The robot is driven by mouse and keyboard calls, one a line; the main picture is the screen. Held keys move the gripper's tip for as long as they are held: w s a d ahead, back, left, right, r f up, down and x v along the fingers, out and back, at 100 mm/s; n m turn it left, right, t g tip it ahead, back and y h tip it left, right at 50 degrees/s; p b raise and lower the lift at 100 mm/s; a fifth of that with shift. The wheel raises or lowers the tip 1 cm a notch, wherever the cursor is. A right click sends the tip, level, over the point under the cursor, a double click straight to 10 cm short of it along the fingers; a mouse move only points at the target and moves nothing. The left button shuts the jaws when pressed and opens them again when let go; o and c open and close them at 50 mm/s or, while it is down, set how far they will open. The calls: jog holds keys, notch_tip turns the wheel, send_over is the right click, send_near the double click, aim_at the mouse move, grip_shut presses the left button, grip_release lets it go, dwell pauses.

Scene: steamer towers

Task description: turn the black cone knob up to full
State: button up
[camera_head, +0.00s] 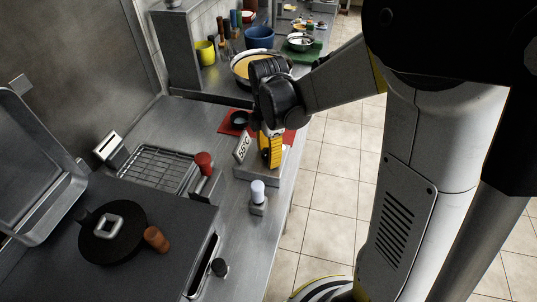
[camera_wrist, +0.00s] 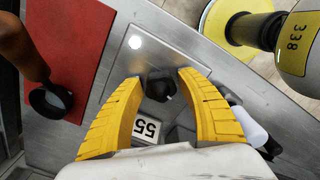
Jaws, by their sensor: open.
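The black cone knob (camera_wrist: 161,88) shows in the wrist view on a grey metal plate, between my two yellow fingers. My gripper (camera_wrist: 158,77) is open around it, with a finger on either side; I cannot tell whether either finger touches it. In the head view my gripper (camera_head: 269,154) points down over the metal box (camera_head: 262,173) at the counter's right edge and hides the knob. A white "55°C" sign (camera_head: 243,148) stands beside my fingers; it also shows upside down in the wrist view (camera_wrist: 146,129). The knob's setting cannot be read.
A white-topped handle (camera_head: 258,191) and a red-topped handle (camera_head: 204,164) stand near the box. A red mat (camera_wrist: 65,55) with a small black round piece (camera_wrist: 50,98) lies beside it. A wire rack (camera_head: 158,168) is at left. Another black knob (camera_head: 219,267) sits lower down.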

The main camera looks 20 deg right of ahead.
jog(key=n, duration=0.2)
jog(key=shift+n, duration=0.3)
jog(key=shift+n, duration=1.2)
jog(key=n, duration=0.3)
jog(key=shift+n, duration=0.3)
jog(key=shift+r, duration=0.1)
